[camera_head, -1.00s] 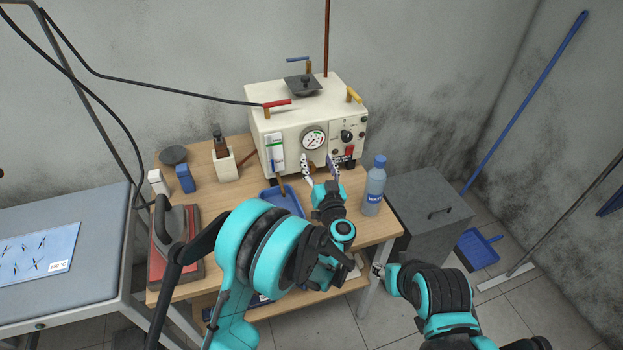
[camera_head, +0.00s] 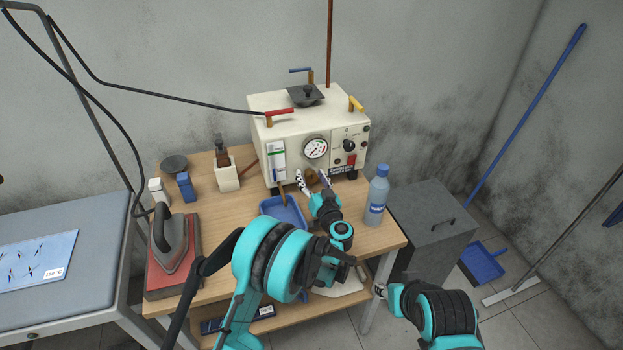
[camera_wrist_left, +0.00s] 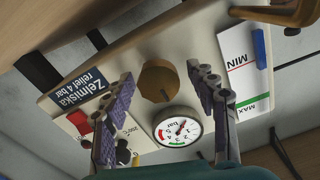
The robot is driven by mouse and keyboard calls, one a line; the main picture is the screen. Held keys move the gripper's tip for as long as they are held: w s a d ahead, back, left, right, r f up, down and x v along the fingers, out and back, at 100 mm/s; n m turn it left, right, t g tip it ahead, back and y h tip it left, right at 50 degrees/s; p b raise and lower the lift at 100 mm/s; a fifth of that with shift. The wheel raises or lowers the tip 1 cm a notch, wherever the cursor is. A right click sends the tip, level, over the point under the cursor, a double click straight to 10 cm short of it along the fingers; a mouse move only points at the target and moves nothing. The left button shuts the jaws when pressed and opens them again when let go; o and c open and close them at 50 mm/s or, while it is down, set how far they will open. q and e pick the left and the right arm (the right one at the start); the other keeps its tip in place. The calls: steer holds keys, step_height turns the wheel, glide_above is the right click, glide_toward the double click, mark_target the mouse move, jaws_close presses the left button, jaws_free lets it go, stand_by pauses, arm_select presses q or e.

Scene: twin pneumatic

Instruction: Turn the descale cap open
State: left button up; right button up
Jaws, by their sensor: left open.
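The cream steam boiler (camera_head: 288,140) stands at the back of the wooden table. The round brown descale cap (camera_wrist_left: 158,80) is low on its front, below the pressure gauge (camera_head: 315,149); it also shows in the head view (camera_head: 311,177). My left gripper (camera_head: 313,182) is open at the boiler front, with its fingers on either side of the cap. In the left wrist view the cap appears between the fingertips, with gaps on both sides. A small part of my right gripper (camera_head: 379,290) seems to show at the table's right front; its jaws are unclear.
A blue-capped bottle (camera_head: 376,196) stands close right of my left gripper. A blue dustpan-like tray (camera_head: 284,210) lies to its left. An iron (camera_head: 170,242) rests on a red pad at the left. A grey bin (camera_head: 432,225) stands beside the table.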

arm_select(q)
steer(key=c, duration=1.2)
steer(key=shift+o, duration=0.2)
